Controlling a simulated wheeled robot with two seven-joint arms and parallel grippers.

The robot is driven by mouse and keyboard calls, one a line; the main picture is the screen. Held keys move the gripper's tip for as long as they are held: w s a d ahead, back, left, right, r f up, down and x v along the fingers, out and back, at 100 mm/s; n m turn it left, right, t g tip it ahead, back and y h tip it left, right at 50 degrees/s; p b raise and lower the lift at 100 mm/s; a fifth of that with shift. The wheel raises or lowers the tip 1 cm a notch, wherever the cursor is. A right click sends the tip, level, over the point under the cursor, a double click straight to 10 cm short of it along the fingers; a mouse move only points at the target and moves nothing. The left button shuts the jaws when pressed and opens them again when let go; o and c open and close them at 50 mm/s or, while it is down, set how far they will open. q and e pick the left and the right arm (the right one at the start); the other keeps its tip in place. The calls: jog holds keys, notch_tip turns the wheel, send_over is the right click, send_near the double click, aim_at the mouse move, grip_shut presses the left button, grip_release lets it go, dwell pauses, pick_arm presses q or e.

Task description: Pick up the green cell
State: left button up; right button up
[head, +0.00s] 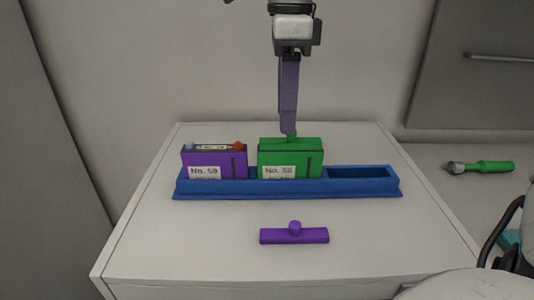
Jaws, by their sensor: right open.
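The green cell (290,157), with a white label that seems to read No. 58, stands upright in the middle of the blue rack (287,190). My left gripper is not in view.
A purple cell (214,164) labelled No. 59 stands in the rack's left slot, its top uncovered. The right slot (359,172) is empty. A purple bar with a knob (294,236) lies in front. A green-handled tool (484,167) lies on the right surface.

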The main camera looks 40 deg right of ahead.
aim_at(291, 140)
jog(key=f, duration=0.2)
jog(key=s+f, duration=0.1)
jog(key=shift+f, duration=0.35)
jog(key=f, duration=0.5)
jog(key=shift+d+f, duration=0.25)
jog(key=shift+f, duration=0.05)
jog(key=shift+r, duration=0.15)
grip_shut()
